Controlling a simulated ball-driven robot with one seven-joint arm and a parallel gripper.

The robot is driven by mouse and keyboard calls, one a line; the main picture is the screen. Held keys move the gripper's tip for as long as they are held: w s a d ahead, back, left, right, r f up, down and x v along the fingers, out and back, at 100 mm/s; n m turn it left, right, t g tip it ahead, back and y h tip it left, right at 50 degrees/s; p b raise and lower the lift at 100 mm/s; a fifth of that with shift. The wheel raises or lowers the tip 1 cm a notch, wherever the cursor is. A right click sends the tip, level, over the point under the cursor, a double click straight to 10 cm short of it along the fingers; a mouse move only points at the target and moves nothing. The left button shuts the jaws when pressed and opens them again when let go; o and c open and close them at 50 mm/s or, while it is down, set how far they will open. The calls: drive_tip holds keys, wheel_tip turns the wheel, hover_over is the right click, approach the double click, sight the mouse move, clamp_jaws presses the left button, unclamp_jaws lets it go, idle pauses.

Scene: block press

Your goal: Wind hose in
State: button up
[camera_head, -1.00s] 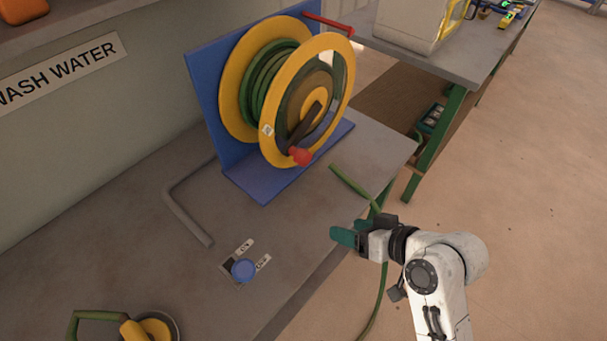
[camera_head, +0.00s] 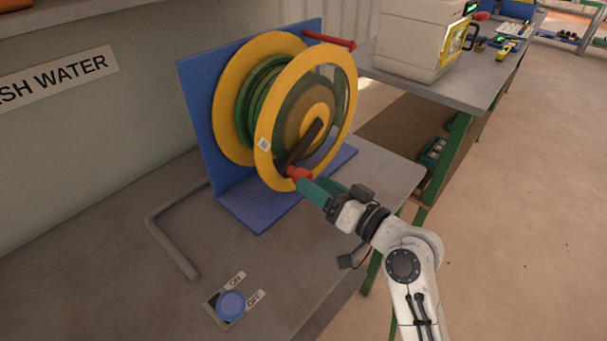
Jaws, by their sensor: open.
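The hose reel (camera_head: 262,135) has yellow flanges on a blue bracket (camera_head: 198,125) and stands on the grey bench. Green hose (camera_head: 258,92) is wound on its drum. A dark crank arm (camera_head: 306,143) ends in a red knob (camera_head: 297,173) at the lower front of the near flange. My gripper (camera_head: 308,188), with teal fingers, is open at the red knob. The fingers overlap the knob's right side in the picture; whether they touch it I cannot tell. The hose's loose end is hidden or out of view.
A blue valve knob (camera_head: 230,306) with ON and OFF labels is on the bench front. A bent grey pipe (camera_head: 168,243) lies left of the reel. A white machine (camera_head: 420,38) stands on the bench behind.

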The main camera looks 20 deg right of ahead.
drive_tip(key=shift+x, duration=2.3)
clamp_jaws()
